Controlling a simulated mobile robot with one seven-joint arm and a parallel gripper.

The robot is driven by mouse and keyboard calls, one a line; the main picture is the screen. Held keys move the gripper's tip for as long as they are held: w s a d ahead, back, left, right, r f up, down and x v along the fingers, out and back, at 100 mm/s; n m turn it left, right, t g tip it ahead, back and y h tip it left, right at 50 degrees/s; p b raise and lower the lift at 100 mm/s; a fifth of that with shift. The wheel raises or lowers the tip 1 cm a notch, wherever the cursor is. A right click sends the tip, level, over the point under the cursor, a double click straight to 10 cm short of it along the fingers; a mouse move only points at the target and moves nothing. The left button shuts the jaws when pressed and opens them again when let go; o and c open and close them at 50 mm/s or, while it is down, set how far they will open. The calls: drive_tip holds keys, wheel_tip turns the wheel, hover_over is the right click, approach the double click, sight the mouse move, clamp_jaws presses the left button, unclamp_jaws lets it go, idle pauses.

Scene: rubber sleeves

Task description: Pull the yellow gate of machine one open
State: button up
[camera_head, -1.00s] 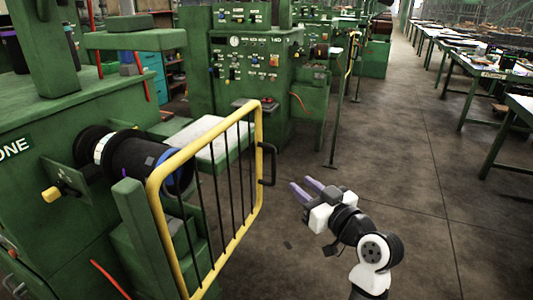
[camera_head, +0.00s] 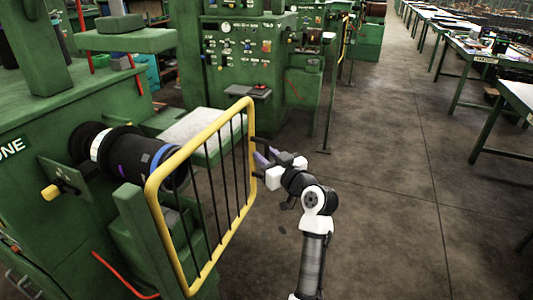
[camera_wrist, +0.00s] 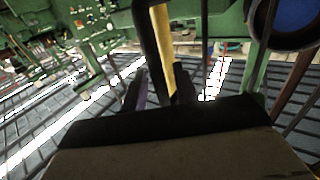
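The yellow-framed gate (camera_head: 250,125) with dark bars stands in front of the roller of machine one (camera_head: 60,120), which bears the label ONE. A black handle (camera_head: 265,141) sits on the gate's right post. My gripper (camera_head: 263,157) is at this handle, its purple fingers pointing at the gate. In the wrist view, my fingers (camera_wrist: 158,92) are apart, with the black handle (camera_wrist: 147,40) and the yellow post (camera_wrist: 164,45) seen between them. The handle looks to lie in or just beyond the gap; contact cannot be told.
A black roller (camera_head: 135,160) lies behind the gate. A red bar (camera_head: 120,275) is low at the front left. A green machine with a control panel (camera_head: 240,50) stands behind. Tables (camera_head: 510,110) line the right; the floor (camera_head: 390,200) between is clear.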

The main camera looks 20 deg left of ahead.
clamp_jaws()
idle(0.5)
